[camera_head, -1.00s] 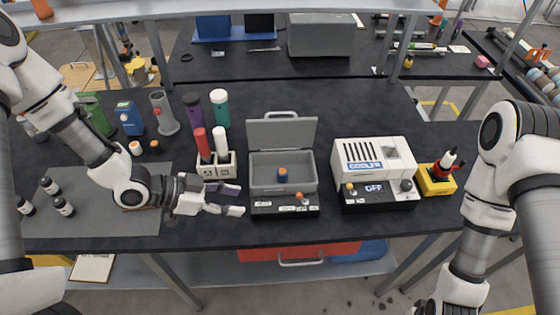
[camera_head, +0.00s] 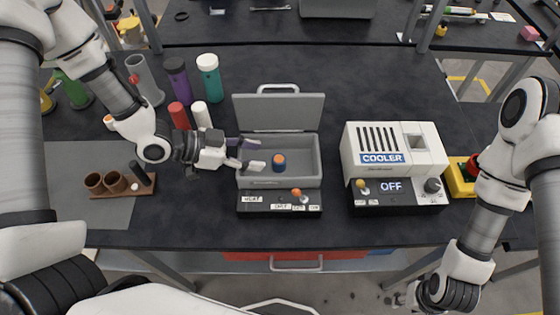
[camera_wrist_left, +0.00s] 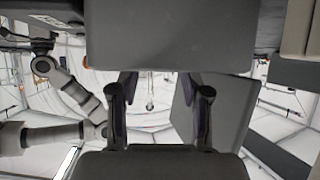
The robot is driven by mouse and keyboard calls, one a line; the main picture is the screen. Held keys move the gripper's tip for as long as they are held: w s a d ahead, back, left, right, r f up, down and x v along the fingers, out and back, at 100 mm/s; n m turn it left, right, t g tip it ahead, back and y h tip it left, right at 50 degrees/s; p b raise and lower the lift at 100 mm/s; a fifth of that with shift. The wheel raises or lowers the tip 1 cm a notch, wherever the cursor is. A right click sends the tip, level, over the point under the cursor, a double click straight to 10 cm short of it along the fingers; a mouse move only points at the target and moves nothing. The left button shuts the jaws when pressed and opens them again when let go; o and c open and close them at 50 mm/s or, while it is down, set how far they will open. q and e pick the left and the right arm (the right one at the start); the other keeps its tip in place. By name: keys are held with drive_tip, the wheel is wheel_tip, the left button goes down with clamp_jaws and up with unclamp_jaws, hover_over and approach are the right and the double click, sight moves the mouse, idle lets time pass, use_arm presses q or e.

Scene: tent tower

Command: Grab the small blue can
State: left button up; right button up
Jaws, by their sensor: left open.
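The small blue can (camera_head: 278,163) with an orange top stands inside the open grey box (camera_head: 303,178) of the heater unit. My left gripper (camera_head: 258,156) is open and empty, with its fingertips at the box's left side, just left of the can. The head view does not show clearly how high the fingers are over the rim. In the left wrist view the two fingers of the left gripper (camera_wrist_left: 160,108) are spread with nothing between them, and the can does not show. My right gripper (camera_head: 402,298) is low at the bottom right, small and unclear.
The box's raised lid (camera_head: 279,112) stands behind the can. The white cooler (camera_head: 394,150) reading OFF is to the right. Red and white cylinders (camera_head: 180,116), purple and teal bottles (camera_head: 208,77) and a wooden cup rack (camera_head: 117,183) are to the left.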

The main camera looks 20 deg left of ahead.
sight(278, 159)
use_arm(q)
drive_tip(key=shift+d+f, duration=0.1)
drive_tip(key=shift+d, duration=0.2)
drive_tip(key=p+x, duration=0.1)
drive_tip(key=x, duration=0.3)
drive_tip(key=shift+w+d+f, duration=0.2)
drive_tip(key=shift+w+d, duration=0.05)
drive_tip(key=shift+d, duration=0.05)
drive_tip(key=shift+s+a+r, duration=0.1)
drive_tip(key=shift+s+a, duration=0.05)
drive_tip(key=shift+s, duration=0.05)
drive_tip(key=shift+c, duration=0.9)
drive_tip(key=c, duration=0.5)
